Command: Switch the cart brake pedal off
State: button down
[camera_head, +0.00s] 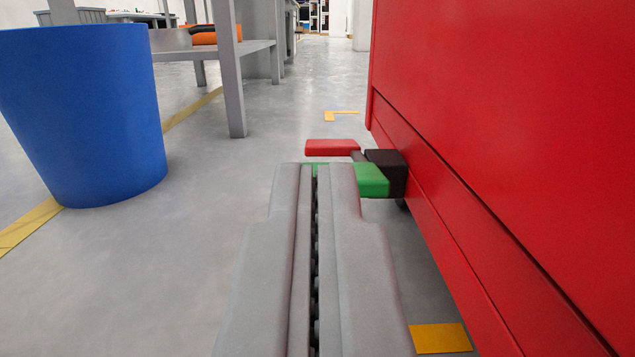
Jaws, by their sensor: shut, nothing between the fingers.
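The red cart (500,120) fills the right side of the view. A black bracket (385,170) sticks out from its lower side and carries a red pedal (332,146) and a green pedal (371,180). The red pedal is farther away and shows a little higher in the picture than the green one. My gripper (314,170) is shut and empty, pointing forward low over the floor. Its tips cover part of the green pedal; I cannot tell whether they touch it.
A blue bin (85,115) stands on the floor at left. Behind it is a grey table frame (228,70) with an orange item (202,35) on its shelf. Yellow tape (440,338) marks the floor by the cart. The floor between bin and cart is clear.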

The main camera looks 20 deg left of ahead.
jog(key=x, duration=1)
jog(key=shift+s+d+f, duration=0.1)
jog(key=shift+s+f, duration=0.15)
jog(key=shift+f, duration=0.4)
jog(key=shift+s+d+f, duration=0.1)
jog(key=shift+s+f, duration=0.1)
jog(key=shift+f, duration=0.45)
jog(key=shift+s+f, duration=0.25)
jog(key=shift+f, duration=0.4)
jog(key=shift+f, duration=0.1)
